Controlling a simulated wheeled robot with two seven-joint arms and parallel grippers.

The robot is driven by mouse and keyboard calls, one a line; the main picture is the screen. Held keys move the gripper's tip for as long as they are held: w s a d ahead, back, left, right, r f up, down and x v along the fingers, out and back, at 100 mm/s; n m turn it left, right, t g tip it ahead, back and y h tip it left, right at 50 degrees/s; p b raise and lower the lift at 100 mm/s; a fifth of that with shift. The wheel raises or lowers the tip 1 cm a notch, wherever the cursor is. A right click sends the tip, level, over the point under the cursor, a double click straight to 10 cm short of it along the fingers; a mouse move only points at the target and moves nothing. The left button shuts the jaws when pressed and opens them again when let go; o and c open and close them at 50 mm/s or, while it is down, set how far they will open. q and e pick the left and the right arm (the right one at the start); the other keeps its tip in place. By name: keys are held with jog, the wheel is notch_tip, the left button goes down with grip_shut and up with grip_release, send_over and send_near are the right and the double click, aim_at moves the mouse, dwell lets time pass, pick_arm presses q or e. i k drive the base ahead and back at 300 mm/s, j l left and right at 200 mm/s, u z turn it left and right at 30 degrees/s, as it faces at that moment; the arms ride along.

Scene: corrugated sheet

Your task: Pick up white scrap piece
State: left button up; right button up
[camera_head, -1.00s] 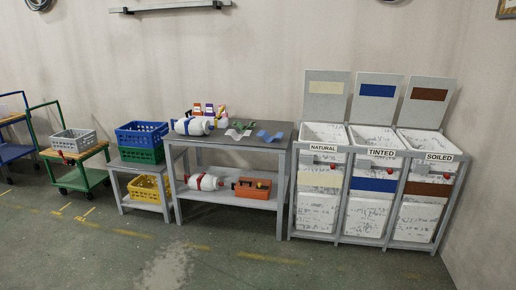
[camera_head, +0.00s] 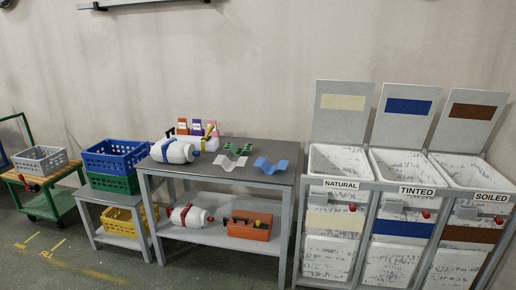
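The white scrap piece (camera_head: 229,163) is a small wavy corrugated sheet lying on the dark top of the grey table (camera_head: 225,181). A green wavy piece (camera_head: 238,149) lies just behind it, and a blue wavy piece (camera_head: 270,165) lies to its right. The white piece appears apart from the blue one. Neither of my grippers shows in the head view, and nothing covers the white piece.
The lower shelf holds another jug (camera_head: 190,217) and an orange toolbox (camera_head: 250,226). Bins labelled NATURAL (camera_head: 340,185), TINTED (camera_head: 417,191) and SOILED (camera_head: 490,197) stand right. Crates (camera_head: 115,160) stand left. Floor shows at lower left.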

aim_at(224, 160)
jog(key=i, duration=1.45)
jog(key=i+l+u, duration=0.2)
jog(key=i, duration=0.4)
jog(key=i+u, duration=0.2)
jog(key=i, duration=0.4)
